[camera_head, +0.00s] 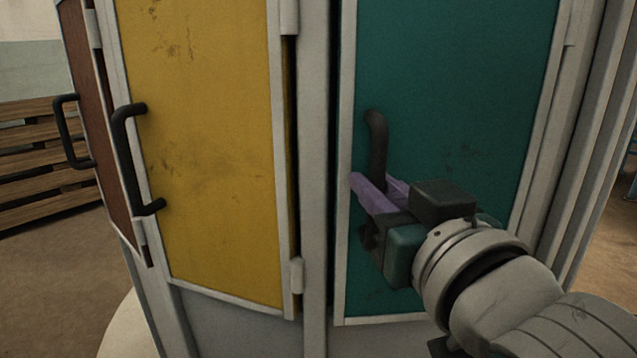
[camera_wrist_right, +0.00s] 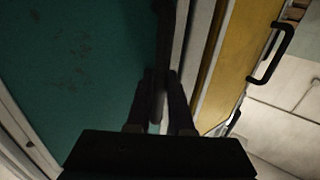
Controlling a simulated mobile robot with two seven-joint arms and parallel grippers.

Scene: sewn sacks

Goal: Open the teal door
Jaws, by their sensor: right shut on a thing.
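The teal door (camera_head: 460,90) is at the right of the head view, set in a grey frame; it looks closed, flush in the frame. Its dark upright handle (camera_head: 377,145) is at the door's left edge. My right gripper (camera_head: 377,188) is at the handle, its purple fingers shut around the lower half of the bar. The handle's lower end is partly hidden by the gripper. In the right wrist view the teal door (camera_wrist_right: 70,70) fills the left, and the dark handle (camera_wrist_right: 160,100) runs between the two fingers (camera_wrist_right: 160,105). My left gripper is not in view.
A yellow door (camera_head: 215,150) with a black handle (camera_head: 128,160) stands left of the grey post (camera_head: 314,150). A reddish-brown door (camera_head: 90,130) with a black handle is further left. Wooden slats (camera_head: 40,150) are behind at the far left. Brown floor shows on both sides.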

